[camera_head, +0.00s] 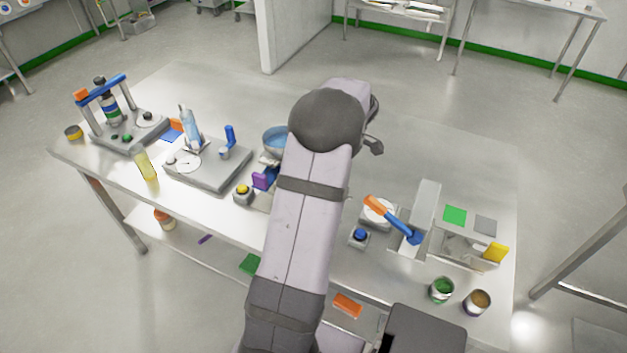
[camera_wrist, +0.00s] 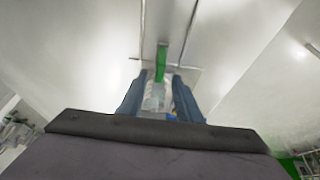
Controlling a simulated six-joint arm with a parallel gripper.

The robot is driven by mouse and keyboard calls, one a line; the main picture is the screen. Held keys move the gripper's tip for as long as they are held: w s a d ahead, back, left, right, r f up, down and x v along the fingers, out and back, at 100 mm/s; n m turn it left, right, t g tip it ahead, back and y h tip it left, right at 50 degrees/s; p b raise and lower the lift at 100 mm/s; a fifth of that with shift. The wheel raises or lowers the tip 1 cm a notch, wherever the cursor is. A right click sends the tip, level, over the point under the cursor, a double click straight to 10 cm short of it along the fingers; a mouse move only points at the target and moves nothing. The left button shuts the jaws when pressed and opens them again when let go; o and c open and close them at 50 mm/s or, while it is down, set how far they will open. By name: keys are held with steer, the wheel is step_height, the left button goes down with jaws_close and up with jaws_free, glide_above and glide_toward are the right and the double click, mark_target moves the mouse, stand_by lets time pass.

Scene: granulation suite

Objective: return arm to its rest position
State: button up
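My arm reaches up over the middle of the steel table (camera_head: 455,170) in the head view. Its gripper end is hidden there behind the dark wrist joint. In the wrist view, my gripper (camera_wrist: 160,88) shows two blue-grey fingers standing apart. Pale, partly clear shapes show between and beyond the fingers, too blurred to name; I cannot see that the fingers grip anything. Beyond them are bright, pale surfaces and a green strip (camera_wrist: 162,62).
Left of my arm stand a blue-handled rack (camera_head: 104,88), a clear bottle (camera_head: 190,125), a yellow vial (camera_head: 145,164) and a blue bowl (camera_head: 275,139). Right are an orange-and-blue handled device (camera_head: 392,220), a green-filled jar (camera_head: 441,289) and a brown-filled jar (camera_head: 477,301). The back right tabletop is clear.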

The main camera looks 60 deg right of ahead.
steer(key=shift+s+r, duration=0.2)
steer(key=shift+r, duration=0.25)
steer(key=w+a+g+y+p, duration=0.1)
steer(key=w+a, duration=0.3)
steer(key=a, duration=0.5)
steer(key=w+a+r+g, duration=0.1)
steer(key=w+a, duration=0.3)
steer(key=a, duration=0.4)
steer(key=w+a+g+y+p, duration=0.15)
steer(key=w+a, duration=0.25)
steer(key=a, duration=0.5)
steer(key=s+a+g+h+b, duration=0.1)
steer(key=s+a, duration=0.1)
steer(key=a, duration=0.8)
steer(key=s+a+h, duration=0.2)
steer(key=s+a, duration=0.1)
steer(key=a, duration=0.8)
step_height(320, 180, down, 40)
steer(key=b, duration=3.9)
steer(key=shift+d+r, duration=0.2)
steer(key=shift+d, duration=0.05)
